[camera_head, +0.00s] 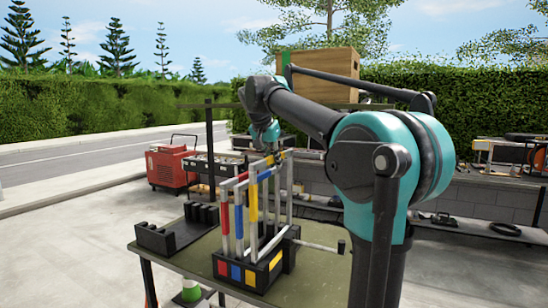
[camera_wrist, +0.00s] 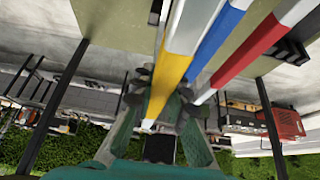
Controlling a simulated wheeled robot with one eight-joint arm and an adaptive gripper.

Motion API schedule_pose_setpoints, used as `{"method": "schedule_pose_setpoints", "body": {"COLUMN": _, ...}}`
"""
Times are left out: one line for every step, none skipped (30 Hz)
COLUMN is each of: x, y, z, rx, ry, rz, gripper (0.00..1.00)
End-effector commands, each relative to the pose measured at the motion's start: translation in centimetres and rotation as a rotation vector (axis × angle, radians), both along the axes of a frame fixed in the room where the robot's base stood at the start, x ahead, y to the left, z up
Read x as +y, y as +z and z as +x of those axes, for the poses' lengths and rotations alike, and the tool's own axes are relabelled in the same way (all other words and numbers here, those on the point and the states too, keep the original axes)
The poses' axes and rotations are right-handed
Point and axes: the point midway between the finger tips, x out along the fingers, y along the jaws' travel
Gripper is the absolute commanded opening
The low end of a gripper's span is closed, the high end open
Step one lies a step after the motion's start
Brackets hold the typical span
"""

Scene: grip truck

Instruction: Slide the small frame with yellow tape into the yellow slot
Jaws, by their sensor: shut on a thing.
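The small frame with yellow tape (camera_head: 253,203) stands upright among the other frames in the head view, its foot close to the black holder. My gripper (camera_head: 269,151) is above it and shut on its top bar. In the wrist view the yellow-taped bar (camera_wrist: 173,70) runs between the fingers of my gripper (camera_wrist: 160,97). The yellow slot's marker (camera_head: 250,277) is on the front of the black holder, at the right of the red and blue markers. I cannot tell whether the frame's lower end is inside the slot.
Frames with blue tape (camera_head: 239,220) and red tape (camera_head: 225,212) stand close at the left in the holder. A black rack (camera_head: 157,238) sits at the left on the green table (camera_head: 195,262). A pale bar sticks out at the holder's right.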

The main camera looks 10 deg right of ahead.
Motion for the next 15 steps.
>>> {"method": "schedule_pose_setpoints", "body": {"x": 0.0, "y": -0.3, "z": 0.0, "rx": 0.000, "ry": 0.000, "rz": 0.000, "gripper": 0.00}}
{"method": "schedule_pose_setpoints", "body": {"x": 0.0, "y": -0.5, "z": 0.0, "rx": 0.000, "ry": 0.000, "rz": 0.000, "gripper": 0.00}}
{"method": "schedule_pose_setpoints", "body": {"x": 0.0, "y": -0.8, "z": 0.0, "rx": 0.000, "ry": 0.000, "rz": 0.000, "gripper": 0.00}}
{"method": "schedule_pose_setpoints", "body": {"x": 0.0, "y": -0.9, "z": 0.0, "rx": 0.000, "ry": 0.000, "rz": 0.000, "gripper": 0.00}}
{"method": "schedule_pose_setpoints", "body": {"x": 0.0, "y": -1.1, "z": 0.0, "rx": 0.000, "ry": 0.000, "rz": 0.000, "gripper": 0.00}}
{"method": "schedule_pose_setpoints", "body": {"x": 0.0, "y": -1.3, "z": 0.0, "rx": 0.000, "ry": 0.000, "rz": 0.000, "gripper": 0.00}}
{"method": "schedule_pose_setpoints", "body": {"x": 0.0, "y": -1.5, "z": 0.0, "rx": 0.000, "ry": 0.000, "rz": 0.000, "gripper": 0.00}}
{"method": "schedule_pose_setpoints", "body": {"x": 0.0, "y": -1.7, "z": 0.0, "rx": 0.000, "ry": 0.000, "rz": 0.000, "gripper": 0.00}}
{"method": "schedule_pose_setpoints", "body": {"x": 0.0, "y": -2.0, "z": 0.0, "rx": 0.000, "ry": 0.000, "rz": 0.000, "gripper": 0.00}}
{"method": "schedule_pose_setpoints", "body": {"x": 0.0, "y": -2.2, "z": 0.0, "rx": 0.000, "ry": 0.000, "rz": 0.000, "gripper": 0.00}}
{"method": "schedule_pose_setpoints", "body": {"x": 0.0, "y": -2.3, "z": 0.0, "rx": 0.000, "ry": 0.000, "rz": 0.000, "gripper": 0.00}}
{"method": "schedule_pose_setpoints", "body": {"x": 0.0, "y": -2.6, "z": 0.0, "rx": 0.000, "ry": 0.000, "rz": 0.000, "gripper": 0.00}}
{"method": "schedule_pose_setpoints", "body": {"x": 0.0, "y": -2.8, "z": 0.0, "rx": 0.000, "ry": 0.000, "rz": 0.000, "gripper": 0.00}}
{"method": "schedule_pose_setpoints", "body": {"x": 0.0, "y": -3.0, "z": 0.0, "rx": 0.000, "ry": 0.000, "rz": 0.000, "gripper": 0.00}}
{"method": "schedule_pose_setpoints", "body": {"x": 0.0, "y": -3.2, "z": 0.0, "rx": 0.000, "ry": 0.000, "rz": 0.000, "gripper": 0.00}}
